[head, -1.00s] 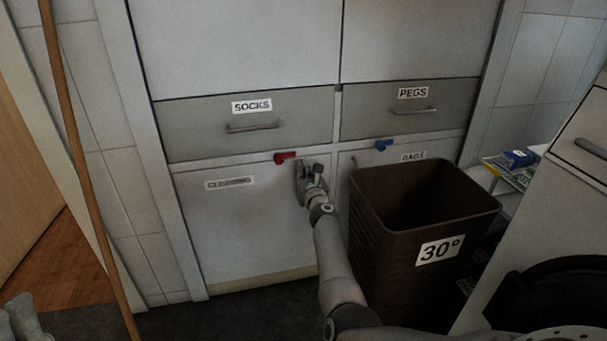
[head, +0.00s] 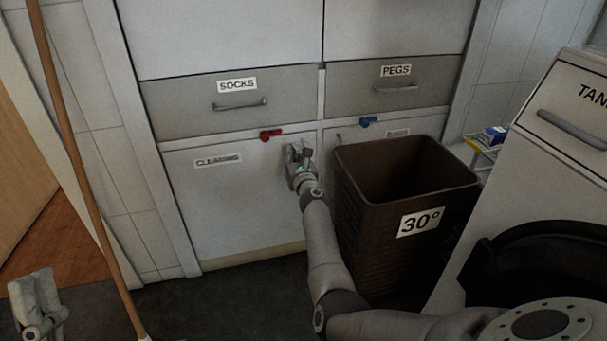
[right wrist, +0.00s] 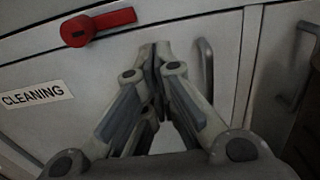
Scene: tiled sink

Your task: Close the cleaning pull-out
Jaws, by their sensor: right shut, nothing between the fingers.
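The cleaning pull-out has a white front (head: 235,210) with a "CLEANING" label (head: 217,160), low on the left of the cabinet. It looks flush or nearly flush with the cabinet frame; a small gap I cannot judge. A red latch (head: 271,134) sits above its top edge and also shows in the right wrist view (right wrist: 98,26). My right gripper (head: 298,155) is shut and empty, at the front's upper right, beside its upright handle (right wrist: 206,68). Whether the fingertips touch the front is unclear. My left gripper (head: 38,297) is at the bottom left, far from the front.
A brown "30°" bin (head: 410,215) stands right of my right arm, before the "BAGS" front with a blue latch (head: 368,121). The "SOCKS" (head: 238,103) and "PEGS" (head: 397,88) drawers are above. A wooden pole (head: 75,165) leans at left. Dark floor lies clear before the pull-out.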

